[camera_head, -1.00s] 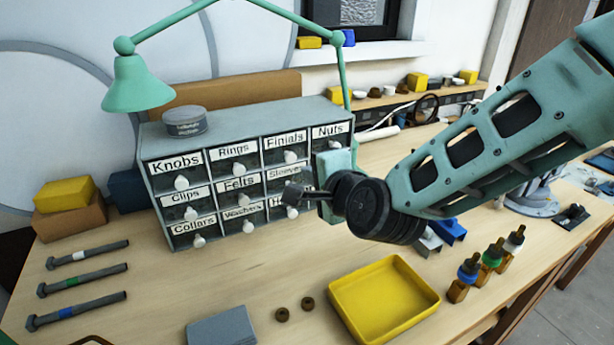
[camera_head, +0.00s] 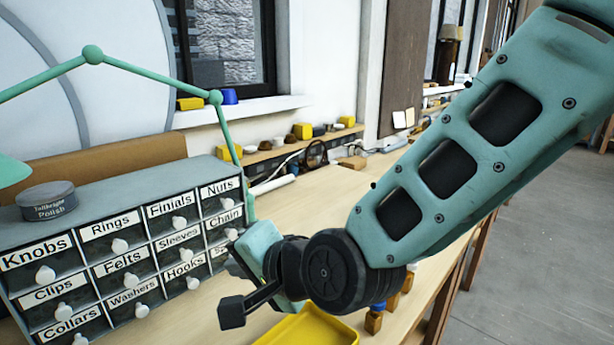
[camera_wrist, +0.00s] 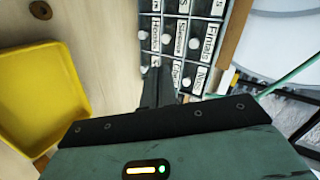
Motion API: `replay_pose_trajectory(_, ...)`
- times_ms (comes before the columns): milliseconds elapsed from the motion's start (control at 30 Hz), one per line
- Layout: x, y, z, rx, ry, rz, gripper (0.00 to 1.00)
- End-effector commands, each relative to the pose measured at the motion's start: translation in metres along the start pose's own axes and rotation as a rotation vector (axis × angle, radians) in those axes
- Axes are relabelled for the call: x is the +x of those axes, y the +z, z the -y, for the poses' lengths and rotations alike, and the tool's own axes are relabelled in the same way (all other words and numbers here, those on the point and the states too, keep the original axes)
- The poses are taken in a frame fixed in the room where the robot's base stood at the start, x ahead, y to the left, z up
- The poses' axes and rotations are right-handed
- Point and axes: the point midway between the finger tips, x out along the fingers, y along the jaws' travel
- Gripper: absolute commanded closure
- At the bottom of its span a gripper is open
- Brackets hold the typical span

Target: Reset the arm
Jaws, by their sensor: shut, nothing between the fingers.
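My gripper (camera_head: 232,311) is shut and empty at the end of my teal arm. In the head view it hangs in front of the right part of the grey drawer cabinet (camera_head: 100,193), over the bench and beside the yellow tray (camera_head: 318,330). In the wrist view the dark fingers (camera_wrist: 160,78) are together and point toward the drawers. The cabinet's labelled drawers, such as Hooks and Sleeves, show there and look closed. My arm hides part of the bench and tray.
A round tin (camera_head: 46,201) stands on the cabinet, under the green lamp arm (camera_head: 150,77). The yellow tray (camera_wrist: 38,95) lies left in the wrist view, with a brown ring (camera_wrist: 40,10) near it. The bench behind my arm is mostly clear.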

Motion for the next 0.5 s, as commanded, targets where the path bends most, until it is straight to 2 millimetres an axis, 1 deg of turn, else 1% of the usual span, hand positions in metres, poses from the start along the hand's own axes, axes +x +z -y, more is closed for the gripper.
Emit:
replay_pose_trajectory(33, -0.015, 0.002, -0.014, -0.107, 0.072, 0.034, 1.0)
replay_pose_trajectory(67, -0.025, 0.003, -0.025, -0.176, 0.122, 0.061, 1.0)
replay_pose_trajectory(100, -0.038, 0.005, -0.04, -0.267, 0.188, 0.103, 1.0)
replay_pose_trajectory(167, -0.061, 0.007, -0.063, -0.395, 0.285, 0.17, 1.0)
replay_pose_trajectory(200, -0.078, 0.008, -0.079, -0.477, 0.348, 0.22, 1.0)
replay_pose_trajectory(267, -0.105, 0.009, -0.101, -0.589, 0.438, 0.301, 1.0)
replay_pose_trajectory(300, -0.124, 0.01, -0.116, -0.657, 0.493, 0.359, 1.0)
replay_pose_trajectory(367, -0.151, 0.011, -0.135, -0.744, 0.566, 0.446, 1.0)
replay_pose_trajectory(400, -0.169, 0.012, -0.146, -0.792, 0.608, 0.504, 1.0)
replay_pose_trajectory(500, -0.206, 0.014, -0.167, -0.88, 0.685, 0.63, 1.0)
